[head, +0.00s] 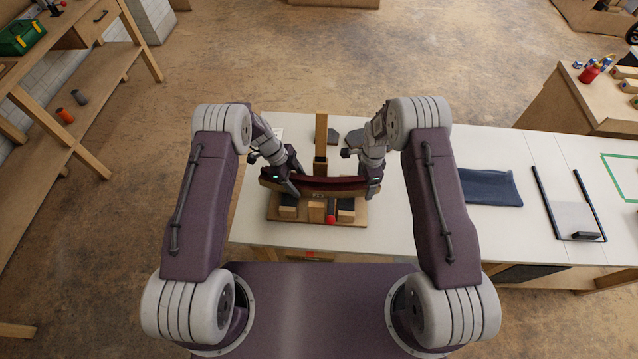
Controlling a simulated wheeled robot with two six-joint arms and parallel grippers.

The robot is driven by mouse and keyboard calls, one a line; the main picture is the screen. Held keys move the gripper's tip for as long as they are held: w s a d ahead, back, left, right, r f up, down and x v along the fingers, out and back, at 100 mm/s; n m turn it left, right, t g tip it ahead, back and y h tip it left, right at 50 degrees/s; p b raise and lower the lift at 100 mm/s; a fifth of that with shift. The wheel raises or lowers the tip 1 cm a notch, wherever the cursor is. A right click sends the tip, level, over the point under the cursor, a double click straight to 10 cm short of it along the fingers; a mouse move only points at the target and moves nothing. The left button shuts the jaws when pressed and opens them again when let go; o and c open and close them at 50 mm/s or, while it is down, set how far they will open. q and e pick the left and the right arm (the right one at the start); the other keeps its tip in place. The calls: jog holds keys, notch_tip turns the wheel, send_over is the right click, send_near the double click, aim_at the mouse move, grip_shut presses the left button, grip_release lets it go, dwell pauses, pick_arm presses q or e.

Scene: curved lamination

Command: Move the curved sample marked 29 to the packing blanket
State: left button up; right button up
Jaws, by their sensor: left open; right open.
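A dark red curved piece (318,184) lies across a wooden jig (272,210) on the white table, its ends curving up toward my two grippers. A small marking shows at the middle of its front edge, too small to read. My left gripper (289,184) is open at the piece's left end. My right gripper (373,186) is open at its right end. I cannot tell whether the fingers touch the piece. A folded dark blue blanket (488,187) lies flat on the table to the right, beyond my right arm.
A wooden post (321,140) stands behind the curved piece, with dark grey blocks (355,138) near it. A red knob (331,218) sits at the jig's front. Right of the blanket are a black-railed frame (548,203) and a green outline (622,172). The table between jig and blanket looks clear.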

aim_at(300, 178)
pick_arm(q)
jog(key=shift+d+f, duration=0.1)
jog(key=shift+f, duration=0.1)
pick_arm(e)
jog(key=shift+f, duration=0.25)
pick_arm(q)
grip_shut()
pick_arm(e)
jog(key=c, duration=1.4)
grip_shut()
jog(key=shift+r, duration=0.1)
